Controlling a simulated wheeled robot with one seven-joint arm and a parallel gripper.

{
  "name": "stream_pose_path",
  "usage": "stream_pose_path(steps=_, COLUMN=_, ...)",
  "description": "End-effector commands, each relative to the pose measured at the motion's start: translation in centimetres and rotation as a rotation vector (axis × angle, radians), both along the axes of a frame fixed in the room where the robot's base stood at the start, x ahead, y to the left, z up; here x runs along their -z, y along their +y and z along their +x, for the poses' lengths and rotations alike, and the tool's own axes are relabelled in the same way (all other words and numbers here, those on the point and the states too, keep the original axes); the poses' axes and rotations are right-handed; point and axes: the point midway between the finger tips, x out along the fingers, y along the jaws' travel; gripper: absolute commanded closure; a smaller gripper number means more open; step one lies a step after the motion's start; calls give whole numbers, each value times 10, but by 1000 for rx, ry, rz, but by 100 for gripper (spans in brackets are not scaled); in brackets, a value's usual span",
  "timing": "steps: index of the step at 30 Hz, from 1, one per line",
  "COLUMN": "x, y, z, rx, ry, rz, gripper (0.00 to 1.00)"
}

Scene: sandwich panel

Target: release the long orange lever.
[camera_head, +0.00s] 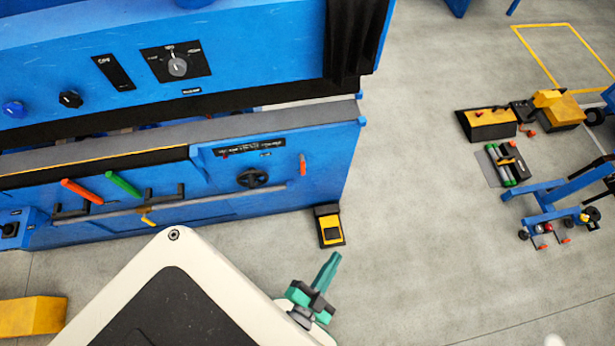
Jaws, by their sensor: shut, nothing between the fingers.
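The long orange lever (82,191) is on the front of the blue machine (225,200), at the left of the view. It slants down to the right, with its lower end near a dark bracket. My gripper (333,258), with teal fingers, is at the lower middle, well to the right of the lever and apart from it. Its fingers are together and hold nothing. A green lever (123,184) sits just right of the orange one. A short orange handle (303,165) is farther right on the same front.
A handwheel (252,178) and a small yellow lever (147,217) are on the machine front. A black and yellow pedal (329,226) stands on the floor by its right corner. A yellow block (32,316) lies lower left. Open floor (430,220) extends right, toward tools and blue stands.

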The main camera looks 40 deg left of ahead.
Motion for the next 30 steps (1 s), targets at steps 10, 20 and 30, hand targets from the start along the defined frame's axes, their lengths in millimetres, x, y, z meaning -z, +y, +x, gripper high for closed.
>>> stream_pose_path(steps=10, x=103, y=93, z=86, rx=-126, ry=37, rz=549, gripper=100)
stream_pose_path(steps=20, x=152, y=175, z=148, rx=-258, ry=159, rz=937, gripper=100)
stream_pose_path(steps=30, x=160, y=193, z=161, rx=-283, ry=201, rz=1029, gripper=100)
